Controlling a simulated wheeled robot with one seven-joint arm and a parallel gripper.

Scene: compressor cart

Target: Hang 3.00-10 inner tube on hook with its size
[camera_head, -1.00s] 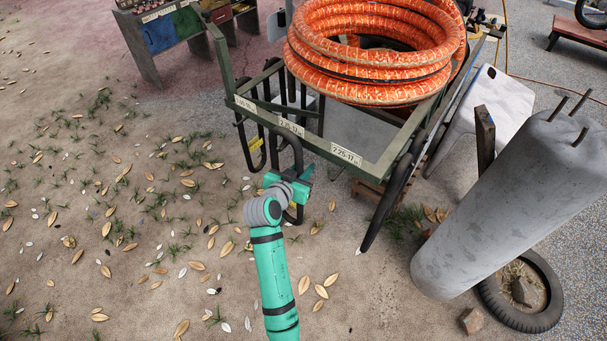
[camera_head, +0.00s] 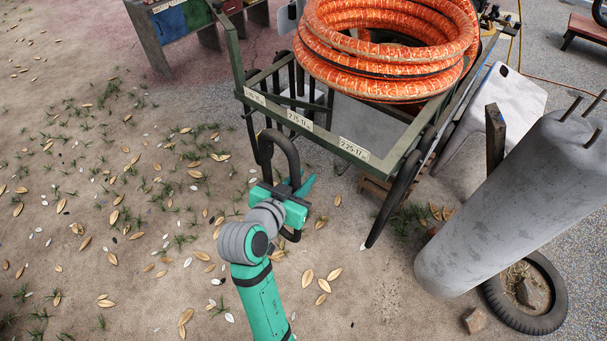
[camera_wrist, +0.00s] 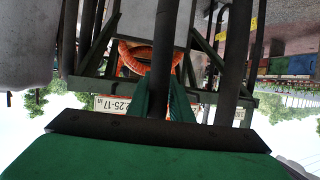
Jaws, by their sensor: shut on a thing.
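My gripper (camera_head: 292,190) is shut on a black inner tube (camera_head: 267,150), a narrow upright loop in front of the cart's near rail. No size is readable on the tube. In the wrist view my gripper's green fingers (camera_wrist: 167,100) close around the black tube. The rail of the green cart (camera_head: 325,137) bears white size labels. The right label (camera_head: 353,149) reads 2.25-17, and the middle label (camera_head: 300,119) seems to read 2.75-17. The left label (camera_head: 254,97) is too small to read surely. The hooks are hard to make out.
Another black tube (camera_head: 398,190) hangs at the cart's right corner. An orange coiled hose (camera_head: 390,75) rests on the cart. The leaf-strewn ground at left is open.

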